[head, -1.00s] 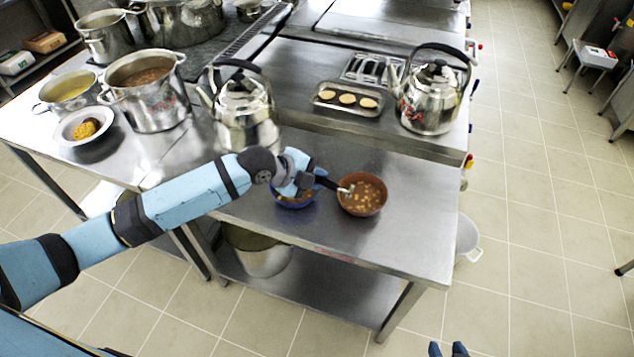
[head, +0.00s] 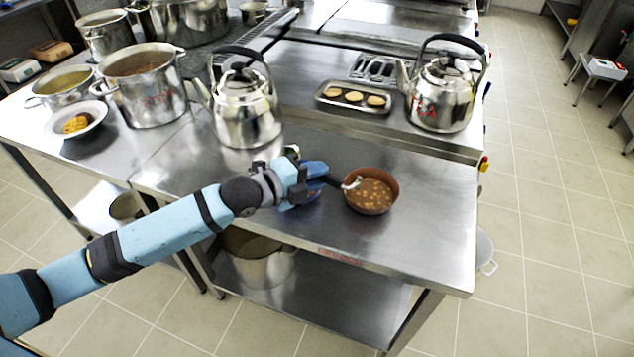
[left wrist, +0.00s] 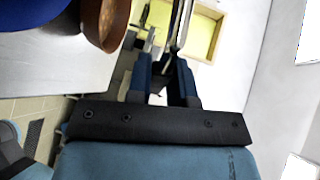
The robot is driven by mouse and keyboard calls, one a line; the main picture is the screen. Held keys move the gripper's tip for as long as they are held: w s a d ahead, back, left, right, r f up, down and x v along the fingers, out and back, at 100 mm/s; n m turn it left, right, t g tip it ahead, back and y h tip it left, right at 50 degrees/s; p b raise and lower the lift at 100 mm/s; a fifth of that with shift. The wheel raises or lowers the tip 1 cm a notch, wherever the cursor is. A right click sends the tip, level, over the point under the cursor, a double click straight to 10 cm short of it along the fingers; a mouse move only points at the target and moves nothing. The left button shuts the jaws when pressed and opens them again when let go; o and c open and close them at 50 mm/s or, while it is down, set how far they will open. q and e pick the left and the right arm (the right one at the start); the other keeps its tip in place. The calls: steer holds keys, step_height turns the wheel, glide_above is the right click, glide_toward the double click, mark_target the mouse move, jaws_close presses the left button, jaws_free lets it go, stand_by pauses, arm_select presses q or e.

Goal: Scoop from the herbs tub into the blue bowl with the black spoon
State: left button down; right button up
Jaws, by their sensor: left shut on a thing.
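A brown bowl (head: 373,192) filled with brown, chunky contents stands on the steel table, and its side shows in the left wrist view (left wrist: 115,22). The blue bowl (head: 313,197) is left of it, mostly hidden by my gripper; a blue curve shows in the left wrist view (left wrist: 40,14). My left gripper (head: 318,174) is shut on the black spoon (head: 336,181). The spoon's pale end is at the brown bowl's left rim; I cannot tell if it touches the contents. I see no clearly marked herbs tub. My right gripper is out of view.
Two steel kettles (head: 245,110) (head: 441,95) stand behind, with a tray of round pieces (head: 330,98) between them. Large pots (head: 150,95) and a white plate (head: 98,112) are at left. The table's right front is clear.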

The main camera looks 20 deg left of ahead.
arm_select(q)
steer(key=m+t+h+b, duration=0.1)
steer(key=b, duration=0.3)
steer(key=f+m+t+h+b, duration=0.1)
steer(key=b, duration=0.3)
steer(key=s+t+h+b, duration=0.1)
steer(key=t+h+b, duration=0.1)
steer(key=b, duration=0.3)
steer(key=shift+a+f+m, duration=0.1)
steer(key=shift+f+m, duration=0.3)
steer(key=shift+r, duration=0.15)
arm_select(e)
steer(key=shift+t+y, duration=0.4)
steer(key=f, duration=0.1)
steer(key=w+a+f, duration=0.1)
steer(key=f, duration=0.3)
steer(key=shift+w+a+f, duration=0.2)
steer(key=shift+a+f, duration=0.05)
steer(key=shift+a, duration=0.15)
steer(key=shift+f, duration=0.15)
arm_select(q)
steer(key=shift+t, duration=0.3)
